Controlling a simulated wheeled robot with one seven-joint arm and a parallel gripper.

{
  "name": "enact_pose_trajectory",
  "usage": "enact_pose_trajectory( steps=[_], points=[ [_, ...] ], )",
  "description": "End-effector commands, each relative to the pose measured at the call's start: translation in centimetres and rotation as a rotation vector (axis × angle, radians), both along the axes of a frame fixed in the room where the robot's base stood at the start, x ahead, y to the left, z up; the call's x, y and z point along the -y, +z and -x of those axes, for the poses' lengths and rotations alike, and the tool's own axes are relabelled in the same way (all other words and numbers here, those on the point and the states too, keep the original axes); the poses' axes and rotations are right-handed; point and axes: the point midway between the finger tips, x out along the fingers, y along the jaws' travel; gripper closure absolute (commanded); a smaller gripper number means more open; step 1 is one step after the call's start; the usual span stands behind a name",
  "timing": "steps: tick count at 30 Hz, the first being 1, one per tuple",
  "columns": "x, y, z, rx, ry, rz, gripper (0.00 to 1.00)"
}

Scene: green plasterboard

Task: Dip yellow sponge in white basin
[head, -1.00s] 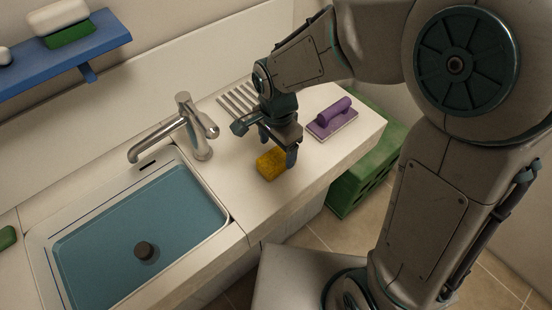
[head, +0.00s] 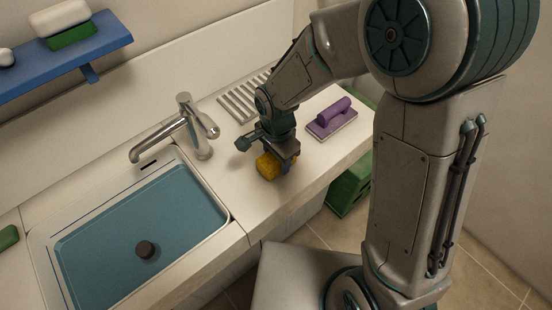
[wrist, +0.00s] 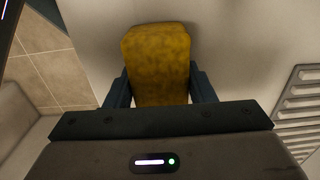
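The yellow sponge (head: 268,167) is on the white counter, right of the basin. In the wrist view the sponge (wrist: 158,58) fills the space between my two fingers. My gripper (head: 276,163) points down over it, and its fingers lie flush along both sides of the sponge, so it looks shut on it. No gap shows between sponge and fingers in the wrist view. The white-rimmed basin (head: 219,207) is at the left, with blue-looking water or floor inside and a dark round plug (head: 145,250).
A metal tap (head: 184,128) stands behind the basin's right corner. A purple-handled float (head: 332,118) and a ribbed rack (head: 243,99) lie on the counter. A green crate (head: 349,187) is on the floor. A blue shelf (head: 70,58) hangs at upper left.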

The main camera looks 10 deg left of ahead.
Motion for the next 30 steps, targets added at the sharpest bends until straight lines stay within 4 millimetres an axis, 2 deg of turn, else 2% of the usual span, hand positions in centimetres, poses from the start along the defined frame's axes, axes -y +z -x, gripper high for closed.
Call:
enact_pose_trajectory(
  steps=[14,17,22,23,30],
  points=[
    [0.0,0.6,-0.1,0.002,0.0,-0.001,0.73],
    [0.0,1.4,-0.1,0.003,-0.001,-0.002,0.73],
    [-0.1,4.0,-0.1,0.007,0.0,-0.003,0.73],
    [0.1,4.5,-0.2,0.006,-0.002,-0.003,0.73],
    [5.6,7.6,-2.0,0.004,-0.008,-0.002,0.73]
  ],
)
